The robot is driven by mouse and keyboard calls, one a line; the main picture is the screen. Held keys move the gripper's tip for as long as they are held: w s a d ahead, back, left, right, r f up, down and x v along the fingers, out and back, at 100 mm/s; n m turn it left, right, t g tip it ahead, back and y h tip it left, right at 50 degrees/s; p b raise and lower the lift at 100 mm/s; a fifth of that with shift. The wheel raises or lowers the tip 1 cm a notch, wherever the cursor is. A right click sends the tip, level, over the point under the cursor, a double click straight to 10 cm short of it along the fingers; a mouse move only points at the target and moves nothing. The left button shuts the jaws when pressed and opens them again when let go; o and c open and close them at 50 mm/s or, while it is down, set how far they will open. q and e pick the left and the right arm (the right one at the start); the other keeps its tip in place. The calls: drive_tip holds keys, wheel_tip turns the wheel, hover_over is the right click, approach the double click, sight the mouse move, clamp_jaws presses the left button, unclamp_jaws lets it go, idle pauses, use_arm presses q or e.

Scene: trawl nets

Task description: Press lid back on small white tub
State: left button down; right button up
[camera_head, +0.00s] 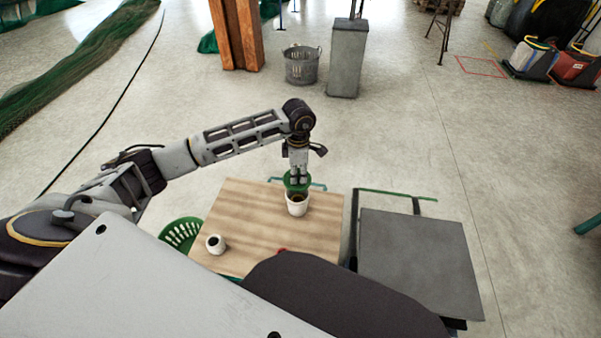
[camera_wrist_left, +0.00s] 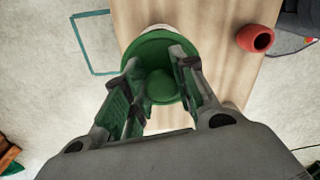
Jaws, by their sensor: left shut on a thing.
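My left gripper (camera_head: 297,180) points down over the wooden table and is shut on the green lid (camera_head: 288,185). In the left wrist view the lid (camera_wrist_left: 150,52) is a round green disc with a knob between the fingers of the gripper (camera_wrist_left: 160,90). The white tub (camera_head: 297,207) stands upright on the table just below the lid. Its dark opening shows in the head view, so the lid is tilted or not down flush on it. In the wrist view the lid hides most of the tub. My right gripper is not in view.
A red pot (camera_wrist_left: 257,38) shows in the wrist view. A grey-topped stand (camera_head: 420,255) is right of the table, and a green slatted seat (camera_head: 181,233) is at its left.

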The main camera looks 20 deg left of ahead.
sight(299, 179)
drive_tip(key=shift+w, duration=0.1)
use_arm(q)
drive_tip(key=shift+f, duration=0.3)
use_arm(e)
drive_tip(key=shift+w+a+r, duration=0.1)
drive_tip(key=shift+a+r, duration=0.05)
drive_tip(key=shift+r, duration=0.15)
use_arm(q)
drive_tip(key=shift+f+b, duration=0.25)
drive_tip(key=shift+b, duration=0.05)
drive_tip(key=shift+f+b, duration=0.35)
drive_tip(key=shift+f, duration=0.25)
drive_tip(key=shift+f+b, duration=0.3)
drive_tip(key=shift+f, duration=0.2)
drive_tip(key=shift+f+b, duration=0.6)
drive_tip(key=shift+f, duration=0.35)
drive_tip(key=shift+f+b, duration=0.4)
drive_tip(key=shift+f, duration=0.15)
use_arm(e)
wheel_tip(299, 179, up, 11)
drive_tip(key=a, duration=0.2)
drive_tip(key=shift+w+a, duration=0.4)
